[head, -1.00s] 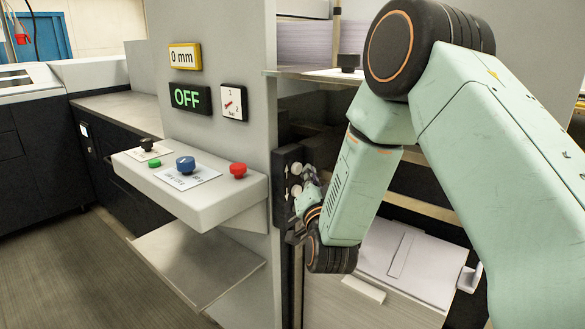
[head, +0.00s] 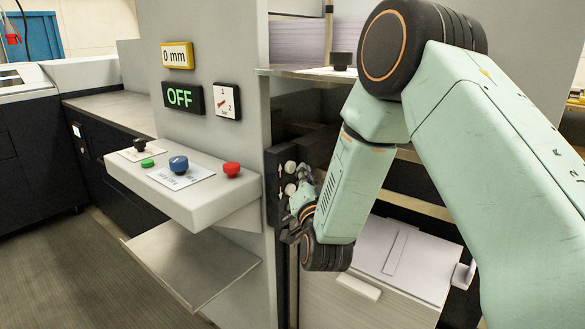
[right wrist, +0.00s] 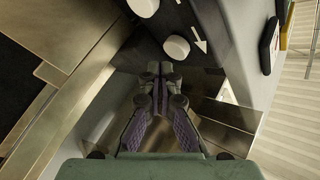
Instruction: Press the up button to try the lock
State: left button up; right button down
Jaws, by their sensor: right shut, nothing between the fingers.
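A black upright panel (head: 276,210) on the machine's edge carries two round white buttons, each beside a white arrow. The upper one is the up button (head: 290,167); the lower one is the down button (head: 290,190). My right gripper (head: 304,180) is shut and empty, right beside these buttons in the head view. In the right wrist view its closed fingertips (right wrist: 160,69) lie just below the down button (right wrist: 176,48), beside a down-pointing arrow. The up button (right wrist: 143,7) is at the top edge. I see no clear contact. My left gripper is out of view.
A control shelf (head: 215,206) left of the panel holds a red button (head: 232,169), a blue knob (head: 178,164) and a green button (head: 147,163). The OFF display (head: 182,98) is above. A metal tray (head: 190,262) juts out below.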

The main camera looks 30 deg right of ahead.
jog(key=shift+w+d+f, duration=0.1)
jog(key=shift+w, duration=0.1)
dwell(0.3)
jog(key=shift+w+a, duration=0.25)
jog(key=shift+w+a, duration=0.2)
jog(key=shift+w, duration=0.3)
dwell(1.1)
jog(key=shift+s, duration=0.1)
jog(key=shift+s+d, duration=0.4)
jog(key=shift+s, duration=0.4)
